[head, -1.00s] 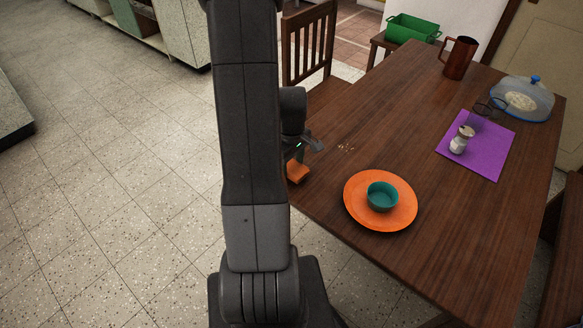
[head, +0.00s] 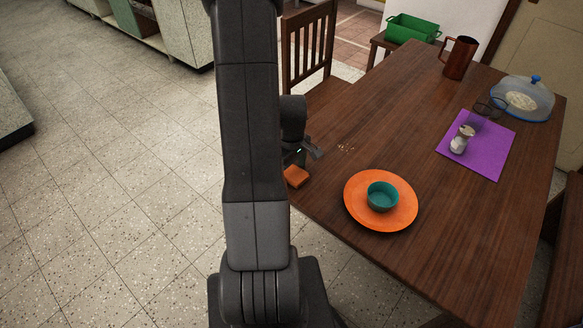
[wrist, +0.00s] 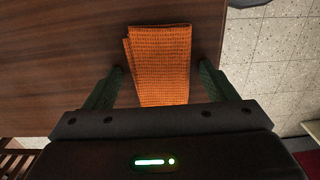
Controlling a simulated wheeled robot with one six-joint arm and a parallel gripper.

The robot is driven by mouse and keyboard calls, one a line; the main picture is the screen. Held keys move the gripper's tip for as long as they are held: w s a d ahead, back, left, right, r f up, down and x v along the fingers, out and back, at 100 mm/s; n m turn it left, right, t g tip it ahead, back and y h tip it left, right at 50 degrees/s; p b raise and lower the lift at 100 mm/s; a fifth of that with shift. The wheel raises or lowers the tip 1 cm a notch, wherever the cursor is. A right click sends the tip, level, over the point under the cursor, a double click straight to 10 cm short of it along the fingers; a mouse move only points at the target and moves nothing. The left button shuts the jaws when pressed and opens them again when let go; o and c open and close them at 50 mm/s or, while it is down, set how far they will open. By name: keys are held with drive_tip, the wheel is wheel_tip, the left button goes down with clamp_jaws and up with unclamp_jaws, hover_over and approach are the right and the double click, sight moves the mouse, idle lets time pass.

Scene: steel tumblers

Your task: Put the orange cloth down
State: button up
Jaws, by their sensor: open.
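The orange cloth (head: 296,176) lies folded on the wooden table (head: 400,130), close to the table's left edge in the head view. In the wrist view the cloth (wrist: 160,62) lies flat on the wood, between and beyond my fingertips. My gripper (wrist: 160,80) is open, with a gap between each finger and the cloth's sides. In the head view my gripper (head: 308,153) is just behind the cloth and partly hidden by my own arm.
An orange plate (head: 360,208) with a teal bowl (head: 382,195) stands nearby on the right. Crumbs (head: 346,148) lie on the bare wood. A purple mat (head: 485,160) with a shaker (head: 461,140), a brown pitcher (head: 460,57) and a domed dish (head: 522,98) are farther off.

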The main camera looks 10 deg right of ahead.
sight(291, 169)
wheel_tip(291, 169, up, 12)
drive_tip(key=shift+r+p, duration=0.15)
drive_tip(key=shift+p, duration=0.3)
idle(0.4)
wheel_tip(291, 169, down, 12)
drive_tip(key=shift+f+b, duration=0.15)
drive_tip(key=shift+b, duration=0.3)
drive_tip(key=shift+r, duration=0.65)
